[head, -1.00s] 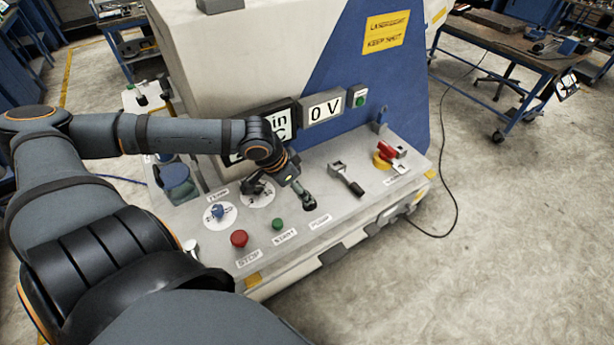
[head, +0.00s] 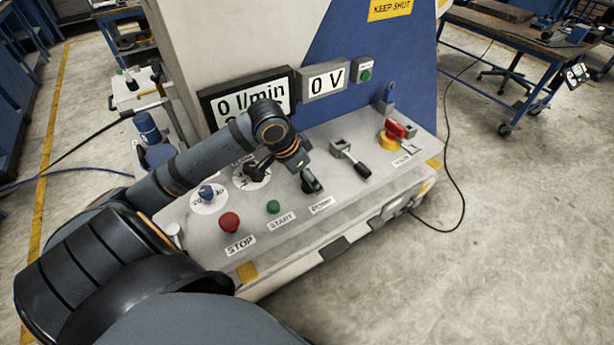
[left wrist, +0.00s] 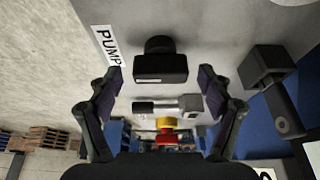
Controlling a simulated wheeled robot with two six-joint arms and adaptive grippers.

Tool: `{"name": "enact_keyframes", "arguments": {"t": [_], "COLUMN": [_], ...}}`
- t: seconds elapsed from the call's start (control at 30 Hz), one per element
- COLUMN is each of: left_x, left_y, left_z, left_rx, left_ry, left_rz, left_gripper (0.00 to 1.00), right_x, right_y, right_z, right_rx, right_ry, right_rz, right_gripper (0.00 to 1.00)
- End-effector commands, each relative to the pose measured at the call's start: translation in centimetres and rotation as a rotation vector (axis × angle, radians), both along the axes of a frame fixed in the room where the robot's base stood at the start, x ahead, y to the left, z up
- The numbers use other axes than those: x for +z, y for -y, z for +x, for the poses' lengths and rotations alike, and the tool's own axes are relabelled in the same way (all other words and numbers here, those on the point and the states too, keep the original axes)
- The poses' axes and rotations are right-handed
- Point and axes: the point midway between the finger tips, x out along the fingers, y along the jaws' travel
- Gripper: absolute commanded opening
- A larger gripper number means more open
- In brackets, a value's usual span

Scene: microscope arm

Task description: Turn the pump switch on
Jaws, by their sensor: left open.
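The pump switch is a black knob on the grey panel, just above the PUMP label (head: 321,205). In the left wrist view the switch (left wrist: 160,66) is a dark block with a small light mark, and the PUMP label (left wrist: 106,46) lies beside it. My left gripper (head: 306,173) points down at the switch and partly hides it in the head view. In the left wrist view the left gripper (left wrist: 160,76) is open, its fingers apart on either side of the switch, with gaps visible on both sides. My right gripper is not in view.
A red STOP button (head: 229,222) and green START button (head: 273,207) sit left of the switch. A black-handled lever (head: 352,160) and a red-and-yellow switch (head: 394,136) are to the right. The flow display (head: 248,97) reads 0 l/min; another display (head: 327,82) reads 0 V.

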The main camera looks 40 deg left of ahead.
Motion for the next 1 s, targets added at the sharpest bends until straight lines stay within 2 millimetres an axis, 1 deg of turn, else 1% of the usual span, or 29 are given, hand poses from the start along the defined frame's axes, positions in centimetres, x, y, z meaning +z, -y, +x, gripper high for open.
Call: {"name": "enact_keyframes", "arguments": {"t": [0.23,0.27,0.6,0.67,0.87,1.0], "left_x": [-0.07,-0.07,-0.08,-0.08,-0.01,0.08], "left_y": [0.00,0.00,0.00,0.00,0.00,-0.05], "left_z": [0.02,0.02,0.01,0.01,0.00,-0.02], "left_rx": [0.000,0.000,0.000,0.000,-0.014,-0.058], "left_ry": [-0.001,-0.001,-0.001,-0.001,-0.001,-0.003], "left_rz": [0.001,0.001,0.000,0.000,0.000,0.000], "left_gripper": [0.79,0.78,0.32,0.25,0.25,0.25], "right_x": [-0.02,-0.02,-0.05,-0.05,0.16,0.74], "right_y": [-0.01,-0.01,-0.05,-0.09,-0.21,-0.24], "right_z": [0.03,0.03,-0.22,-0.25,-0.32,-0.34], "right_rx": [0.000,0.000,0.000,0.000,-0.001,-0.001], "right_ry": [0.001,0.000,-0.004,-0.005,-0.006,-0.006], "right_rz": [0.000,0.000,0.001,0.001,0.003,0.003], "right_gripper": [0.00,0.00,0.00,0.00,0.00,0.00]}}
